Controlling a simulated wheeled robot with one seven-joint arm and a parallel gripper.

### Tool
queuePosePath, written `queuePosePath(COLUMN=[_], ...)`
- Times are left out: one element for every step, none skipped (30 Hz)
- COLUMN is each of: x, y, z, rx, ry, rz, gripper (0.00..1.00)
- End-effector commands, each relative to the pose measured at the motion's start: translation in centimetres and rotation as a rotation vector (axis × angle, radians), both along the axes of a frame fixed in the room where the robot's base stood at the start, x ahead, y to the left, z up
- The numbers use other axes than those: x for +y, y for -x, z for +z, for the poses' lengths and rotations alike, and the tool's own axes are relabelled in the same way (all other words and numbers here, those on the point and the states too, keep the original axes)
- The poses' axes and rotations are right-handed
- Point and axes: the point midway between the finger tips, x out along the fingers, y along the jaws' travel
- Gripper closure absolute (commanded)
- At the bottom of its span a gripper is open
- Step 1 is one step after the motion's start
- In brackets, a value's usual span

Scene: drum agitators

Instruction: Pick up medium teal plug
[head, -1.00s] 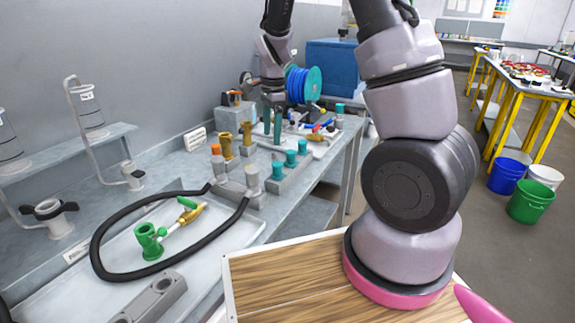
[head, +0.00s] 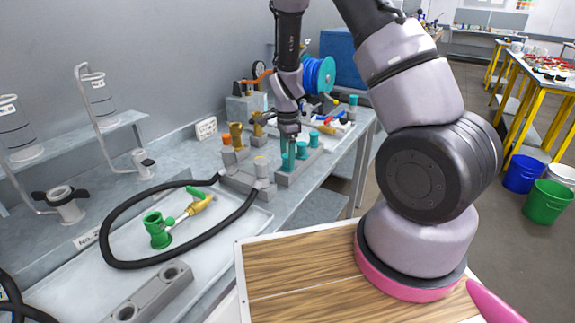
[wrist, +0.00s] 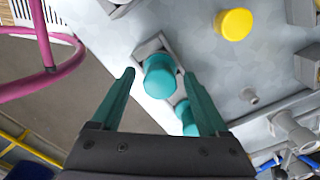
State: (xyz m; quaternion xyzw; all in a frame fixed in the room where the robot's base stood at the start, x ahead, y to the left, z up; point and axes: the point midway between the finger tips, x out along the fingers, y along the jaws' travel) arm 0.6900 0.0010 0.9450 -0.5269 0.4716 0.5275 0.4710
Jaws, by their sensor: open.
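Several teal plugs stand upright in a grey rack on the bench in the head view, including a middle one (head: 301,150) and a far one (head: 313,138). My gripper (head: 289,157) points down at the near end of this row, its teal fingers hard to tell apart from the plugs. In the wrist view, one teal plug (wrist: 160,78) lies between the open fingers of my gripper (wrist: 159,74), with gaps on both sides. A second teal plug (wrist: 186,117) shows beside the right finger, partly hidden. I cannot tell which is the medium one.
A yellow-topped piece (wrist: 235,24) stands near the plug. A black hose (head: 112,225) loops around a green fitting (head: 157,230) on the tray. A blue reel (head: 318,75) stands behind.

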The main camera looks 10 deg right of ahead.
Motion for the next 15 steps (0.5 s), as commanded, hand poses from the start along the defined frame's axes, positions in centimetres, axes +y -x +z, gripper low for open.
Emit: queuePosePath(x=[-0.05, -0.05, -0.03, -0.02, -0.01, 0.0, 0.0, 0.0, 0.0, 0.0, 0.0, 0.0, 0.0, 0.0, 0.0], y=[-0.01, -0.02, -0.03, -0.03, -0.04, -0.04, -0.04, -0.04, -0.04, -0.04, -0.04, -0.04, -0.04, -0.04, -0.04], z=[-0.42, -0.57, -0.7, -0.75, -0.76, -0.75, -0.74, -0.73, -0.73, -0.72, -0.72, -0.72, -0.71, -0.71, -0.71], rx=[0.0, -0.001, -0.001, -0.001, -0.002, -0.002, -0.002, -0.002, -0.002, -0.002, -0.002, -0.002, -0.002, -0.002, -0.002], ry=[0.0, 0.0, 0.0, 0.0, 0.0, 0.0, 0.0, 0.0, 0.0, 0.0, 0.0, 0.0, 0.0, 0.0, 0.0], rz=[-0.001, -0.001, 0.0, 0.0, 0.0, 0.0, 0.0, 0.0, 0.0, 0.0, 0.0, 0.0, 0.0, 0.0, 0.0], gripper=[0.22, 0.22, 0.22, 0.22, 0.22, 0.22, 0.22, 0.22, 0.22, 0.3, 0.41, 0.57, 0.68, 0.8, 0.95])
